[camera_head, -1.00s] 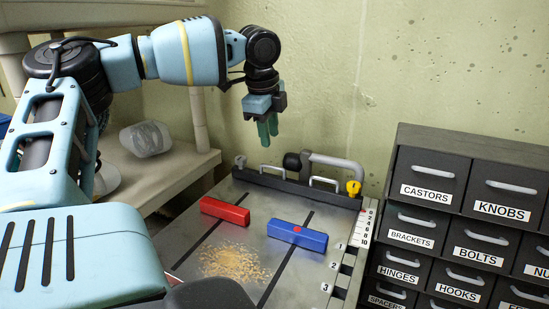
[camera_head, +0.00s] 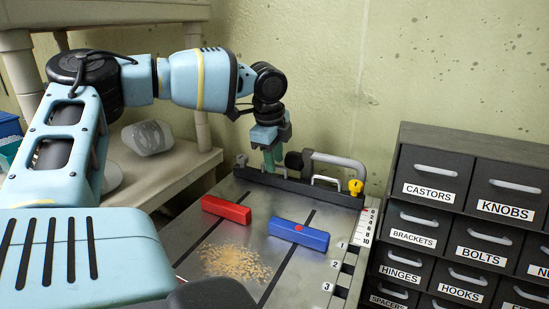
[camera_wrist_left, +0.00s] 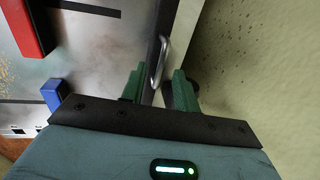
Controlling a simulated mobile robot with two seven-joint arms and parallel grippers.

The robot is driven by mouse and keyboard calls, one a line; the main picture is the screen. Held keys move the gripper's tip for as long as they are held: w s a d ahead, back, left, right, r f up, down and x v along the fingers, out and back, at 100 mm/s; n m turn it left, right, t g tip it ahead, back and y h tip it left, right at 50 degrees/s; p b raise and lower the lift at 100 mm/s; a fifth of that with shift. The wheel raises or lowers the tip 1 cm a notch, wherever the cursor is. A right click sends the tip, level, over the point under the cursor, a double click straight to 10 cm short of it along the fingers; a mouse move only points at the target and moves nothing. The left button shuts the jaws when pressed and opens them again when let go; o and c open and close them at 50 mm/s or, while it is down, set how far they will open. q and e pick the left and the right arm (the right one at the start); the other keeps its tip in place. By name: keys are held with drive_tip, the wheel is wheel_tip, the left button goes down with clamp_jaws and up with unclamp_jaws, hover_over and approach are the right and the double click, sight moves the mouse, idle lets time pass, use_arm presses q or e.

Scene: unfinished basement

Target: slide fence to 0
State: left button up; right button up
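The fence (camera_head: 300,187) is a dark bar across the back of the grey metal table (camera_head: 205,255), with two small metal handles and a yellow knob (camera_head: 355,187) at its right end. A white scale (camera_head: 367,226) marked from 0 to 10 runs along the table's right edge; the fence lies near its 0 end, exact reading too small to tell. My left gripper (camera_head: 269,160) points down at the fence's left handle. In the left wrist view its green fingers (camera_wrist_left: 157,88) are apart, with the metal handle (camera_wrist_left: 161,62) between and just beyond them. My right gripper is not in view.
A red block (camera_head: 226,210), a blue block (camera_head: 299,235) and a sawdust pile (camera_head: 236,262) lie on the table. A grey bar with a black knob (camera_head: 293,161) rises behind the fence. Labelled drawers (camera_head: 460,220) stand right; a shelf (camera_head: 165,180) stands left; the wall is close behind.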

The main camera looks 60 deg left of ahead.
use_arm(q)
drive_tip(key=shift+c, duration=0.2)
clamp_jaws()
drive_tip(key=shift+w, duration=0.1)
drive_tip(key=shift+w+a, duration=0.35)
drive_tip(key=shift+w, duration=0.1)
drive_tip(key=shift+c, duration=1.3)
unclamp_jaws()
drive_tip(key=shift+r, duration=0.1)
drive_tip(key=o, duration=0.3)
drive_tip(key=shift+w, duration=0.15)
